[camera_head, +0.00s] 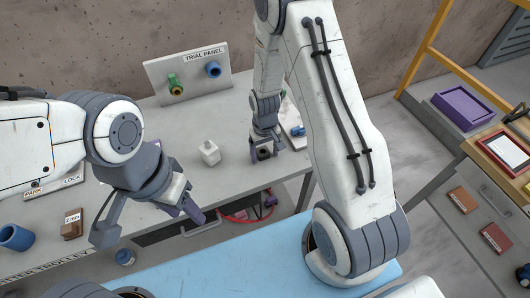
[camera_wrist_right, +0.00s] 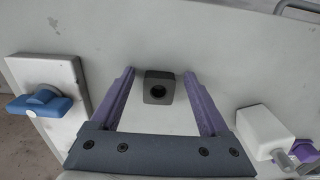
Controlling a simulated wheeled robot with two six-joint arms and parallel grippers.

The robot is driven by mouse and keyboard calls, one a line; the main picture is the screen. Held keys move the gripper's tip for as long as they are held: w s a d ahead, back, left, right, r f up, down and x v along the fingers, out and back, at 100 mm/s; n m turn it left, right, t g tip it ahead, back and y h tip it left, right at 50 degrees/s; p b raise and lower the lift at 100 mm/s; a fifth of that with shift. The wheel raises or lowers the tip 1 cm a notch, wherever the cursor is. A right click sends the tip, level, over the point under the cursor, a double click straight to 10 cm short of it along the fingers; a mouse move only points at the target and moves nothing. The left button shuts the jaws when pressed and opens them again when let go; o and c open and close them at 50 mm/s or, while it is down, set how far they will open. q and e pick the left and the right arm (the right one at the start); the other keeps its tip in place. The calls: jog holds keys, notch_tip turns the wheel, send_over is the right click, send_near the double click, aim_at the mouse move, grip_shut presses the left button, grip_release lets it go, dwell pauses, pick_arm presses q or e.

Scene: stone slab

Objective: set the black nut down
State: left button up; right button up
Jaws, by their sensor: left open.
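The black nut (camera_head: 263,154) is a small dark block with a round hole, near the front edge of the grey slab. In the right wrist view the nut (camera_wrist_right: 150,77) stands on the pale surface between my right gripper's purple fingertips (camera_wrist_right: 159,73). A gap shows on each side of it, so the jaws are open around it and apart from it. In the head view my right gripper (camera_head: 264,145) is low over the slab at the nut. My left gripper (camera_head: 183,204) is open and empty near the slab's front edge, well left of the nut.
A white block with a knob (camera_head: 210,153) stands left of the nut. The trial panel (camera_head: 190,85) with green and blue fittings stands at the back. A white plate with a blue handle (camera_wrist_right: 42,100) lies close by in the wrist view. A blue cup (camera_head: 16,237) is at far left.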

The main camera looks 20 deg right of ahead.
aim_at(265, 156)
jog(key=shift+r, duration=0.15)
notch_tip(265, 156, up, 12)
jog(key=b, duration=0.2)
jog(key=s+a+r+n, duration=0.3)
jog(key=s+a+r, duration=0.4)
jog(key=s+a, duration=0.25)
jog(key=s+a+r+n, duration=0.1)
jog(key=s+a+n, duration=0.1)
jog(key=s, duration=0.4)
jog(key=s+a+r+n+y, duration=0.1)
jog(key=s+a+r+n, duration=0.1)
jog(key=s, duration=0.5)
jog(key=shift+a, duration=0.2)
